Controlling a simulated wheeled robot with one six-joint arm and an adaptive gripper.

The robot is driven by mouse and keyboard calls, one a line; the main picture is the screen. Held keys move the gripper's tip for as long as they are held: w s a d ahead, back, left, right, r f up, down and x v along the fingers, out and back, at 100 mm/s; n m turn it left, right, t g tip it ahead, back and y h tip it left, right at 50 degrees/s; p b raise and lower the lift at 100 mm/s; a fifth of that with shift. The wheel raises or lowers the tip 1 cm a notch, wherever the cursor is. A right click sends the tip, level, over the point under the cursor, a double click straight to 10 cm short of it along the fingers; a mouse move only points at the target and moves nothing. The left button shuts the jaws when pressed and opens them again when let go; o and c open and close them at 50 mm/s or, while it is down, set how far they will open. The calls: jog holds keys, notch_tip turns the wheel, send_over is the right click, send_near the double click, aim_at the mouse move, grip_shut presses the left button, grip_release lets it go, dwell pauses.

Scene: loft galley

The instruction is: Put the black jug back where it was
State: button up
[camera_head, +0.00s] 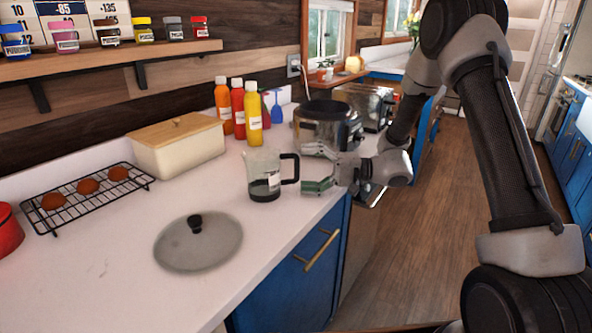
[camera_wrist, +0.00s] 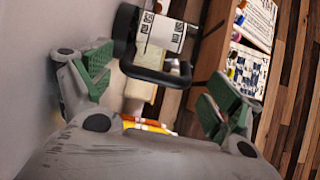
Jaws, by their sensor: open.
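The black jug (camera_head: 263,177) has a clear body with a dark lower part, a pale label and a black handle. It stands upright on the white counter (camera_head: 120,250), near its edge. Its handle points right, toward my gripper (camera_head: 318,170). My gripper is open, with green finger pads, just right of the handle. In the wrist view the jug (camera_wrist: 163,33) with its black handle shows ahead, between the two spread fingers of my gripper (camera_wrist: 158,88). I see no contact between fingers and handle.
A grey lid (camera_head: 199,245) lies in front of the jug. A cream bread box (camera_head: 178,148), several sauce bottles (camera_head: 254,120) and a cooling rack (camera_head: 88,192) with buns stand left and behind. A steel pot (camera_head: 322,125) stands behind my gripper. Bare counter lies left of the jug.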

jog(key=d, duration=0.9)
jog(key=s+d+r+n+g+h, duration=0.1)
jog(key=s+d+r+g+h, duration=0.2)
jog(key=s, duration=0.5)
jog(key=s+d+r+n+g+h, duration=0.1)
jog(key=s+r+h, duration=0.3)
jog(key=s, duration=0.4)
jog(key=s+d+r+t+h, duration=0.2)
jog(key=s+d+h, duration=0.3)
jog(key=d, duration=0.3)
jog(key=s+d+r+m+t+h, duration=0.1)
jog(key=s+d+r+t+h, duration=0.2)
jog(key=s+d+h, duration=0.3)
jog(key=shift+s+d+r+t, duration=0.15)
jog(key=shift+d+r+t, duration=0.2)
jog(key=shift+d+t, duration=0.7)
